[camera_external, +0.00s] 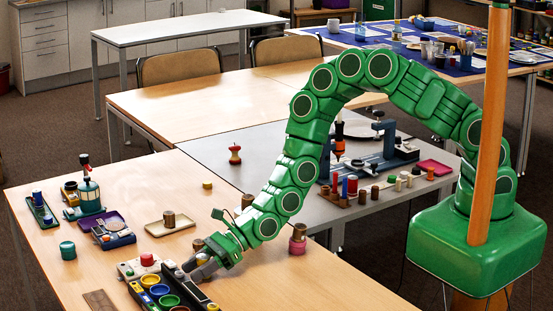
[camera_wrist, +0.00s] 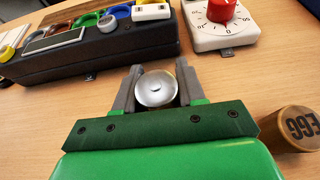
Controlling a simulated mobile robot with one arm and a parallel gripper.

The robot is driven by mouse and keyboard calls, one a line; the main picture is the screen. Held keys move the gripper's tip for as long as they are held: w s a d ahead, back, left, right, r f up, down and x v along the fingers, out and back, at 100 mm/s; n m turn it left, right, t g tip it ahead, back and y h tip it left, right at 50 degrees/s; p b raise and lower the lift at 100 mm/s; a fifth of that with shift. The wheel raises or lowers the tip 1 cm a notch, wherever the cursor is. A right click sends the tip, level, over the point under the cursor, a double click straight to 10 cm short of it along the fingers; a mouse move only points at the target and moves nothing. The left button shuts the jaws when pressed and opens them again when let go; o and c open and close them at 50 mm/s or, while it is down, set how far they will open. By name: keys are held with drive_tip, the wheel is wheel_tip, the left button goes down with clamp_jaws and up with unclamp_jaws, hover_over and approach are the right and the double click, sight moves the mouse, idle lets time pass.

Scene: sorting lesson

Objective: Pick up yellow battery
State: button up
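My gripper (camera_external: 192,268) is low over the wooden table beside the dark tray with coloured bowls. In the wrist view its two grey fingers (camera_wrist: 156,88) stand on either side of a round silver end of a small object (camera_wrist: 155,89). The object's sides are hidden, so I cannot tell whether it is the yellow battery. I cannot tell whether the fingers press on it. In the external view the fingers hide this spot. A small yellow cylinder (camera_external: 207,184) stands farther back on the table, too small to identify.
The dark tray (camera_wrist: 90,58) lies just ahead of the fingers. A white dial timer (camera_wrist: 228,32) with a red knob is at its right. A beige tray (camera_external: 152,228) stands farther off.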

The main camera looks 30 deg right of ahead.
drive_tip(key=c, duration=0.3)
drive_tip(key=shift+r, duration=0.15)
